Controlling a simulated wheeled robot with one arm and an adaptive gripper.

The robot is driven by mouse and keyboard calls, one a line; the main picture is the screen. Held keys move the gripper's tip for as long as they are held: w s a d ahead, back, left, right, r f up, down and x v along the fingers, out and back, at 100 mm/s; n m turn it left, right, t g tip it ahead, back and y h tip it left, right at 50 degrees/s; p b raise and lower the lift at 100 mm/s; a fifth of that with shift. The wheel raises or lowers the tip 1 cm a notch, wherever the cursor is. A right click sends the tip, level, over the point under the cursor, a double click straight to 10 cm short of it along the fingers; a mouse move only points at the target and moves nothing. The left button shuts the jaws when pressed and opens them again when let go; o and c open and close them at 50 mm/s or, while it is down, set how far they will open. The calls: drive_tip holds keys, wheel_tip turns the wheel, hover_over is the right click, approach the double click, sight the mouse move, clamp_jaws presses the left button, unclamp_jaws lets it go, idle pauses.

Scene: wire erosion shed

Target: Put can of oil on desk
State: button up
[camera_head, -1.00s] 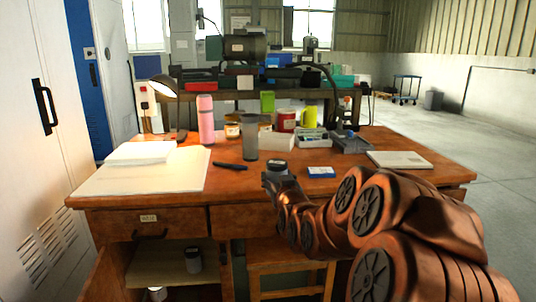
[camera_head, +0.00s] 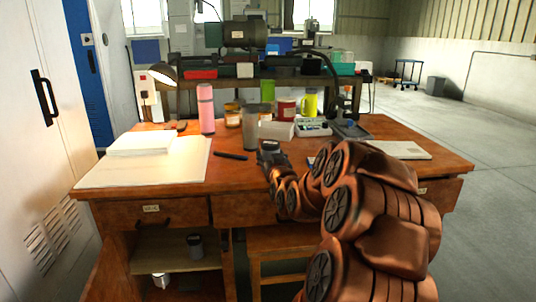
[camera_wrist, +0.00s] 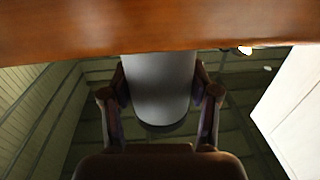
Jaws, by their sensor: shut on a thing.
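My gripper (camera_wrist: 160,98) is shut on a grey can, taken as the can of oil (camera_wrist: 160,85). Its two fingers press the sides, and a dark round end shows between them. In the head view the held can (camera_head: 269,147) is small and dark-topped, over the front middle of the wooden desk (camera_head: 235,178). In the wrist view the desk's brown wood (camera_wrist: 60,30) spans the top and meets the can's far end. I cannot tell whether the can touches the desktop.
A grey tumbler (camera_head: 250,130) stands close behind the held can. Another dark can (camera_head: 195,245) stands in the open cabinet below.

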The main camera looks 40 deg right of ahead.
sight(268, 153)
drive_tip(key=x, duration=0.3)
drive_tip(key=shift+w+d+f+b, duration=0.1)
drive_tip(key=shift+w+b, duration=0.2)
drive_tip(key=shift+f+b, duration=0.15)
drive_tip(key=shift+b, duration=0.15)
drive_tip(key=o, duration=1.5)
